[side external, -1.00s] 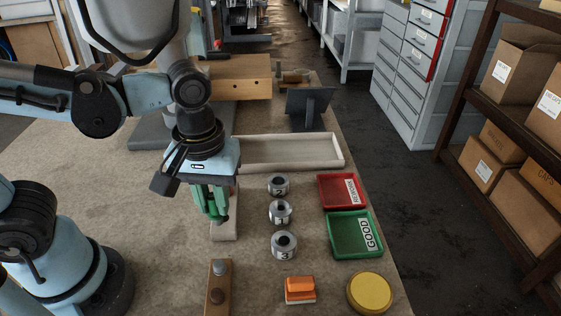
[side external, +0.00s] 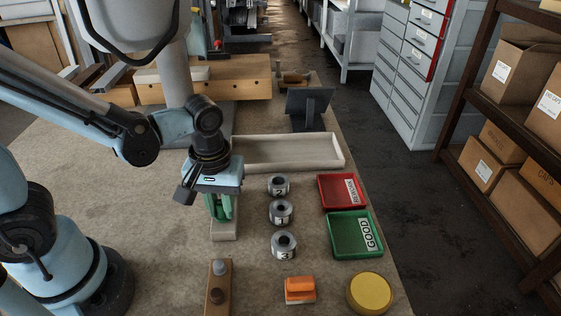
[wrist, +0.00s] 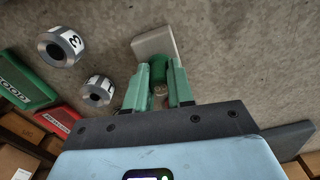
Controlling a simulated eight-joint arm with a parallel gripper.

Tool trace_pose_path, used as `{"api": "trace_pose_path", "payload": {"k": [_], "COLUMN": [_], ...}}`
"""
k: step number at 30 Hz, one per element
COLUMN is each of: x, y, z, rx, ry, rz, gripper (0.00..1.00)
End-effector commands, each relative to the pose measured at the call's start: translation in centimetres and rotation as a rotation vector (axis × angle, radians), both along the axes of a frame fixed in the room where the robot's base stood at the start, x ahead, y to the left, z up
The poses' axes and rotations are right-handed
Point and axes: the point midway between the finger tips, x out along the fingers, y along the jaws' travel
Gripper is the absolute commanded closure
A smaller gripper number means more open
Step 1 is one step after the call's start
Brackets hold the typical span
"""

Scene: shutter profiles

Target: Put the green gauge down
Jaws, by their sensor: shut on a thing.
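In the side view the gauge blends with the green fingers. The pale block (wrist: 154,42) lies just past the fingertips in the wrist view. The gauge's lower end is mostly hidden, so I cannot tell whether it touches the block.
Steel rings marked 2 (side external: 278,186), 1 (side external: 281,212) and 3 (side external: 284,245) stand right of my gripper. Beyond them are a red tray (side external: 328,195) and a green GOOD tray (side external: 345,246). Bench left of my gripper is clear.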

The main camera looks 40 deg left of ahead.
Motion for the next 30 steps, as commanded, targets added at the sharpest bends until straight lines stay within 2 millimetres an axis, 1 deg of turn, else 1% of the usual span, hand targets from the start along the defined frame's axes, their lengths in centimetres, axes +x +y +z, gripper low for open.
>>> {"api": "trace_pose_path", "payload": {"k": [10,11,15,16,25,30], "x": [0.02,0.02,0.01,0.01,0.0,0.02], "y": [-0.01,-0.01,-0.01,-0.01,-0.01,-0.02], "z": [-0.31,-0.34,-0.31,-0.31,-0.22,0.64], "rx": [0.0,0.0,0.0,0.0,0.0,0.0], "ry": [0.0,0.0,0.0,0.0,0.0,0.0], "rz": [0.0,0.0,0.0,0.0,0.0,0.0], "gripper": [1.0,0.76,0.55,0.52,0.52,0.52]}}
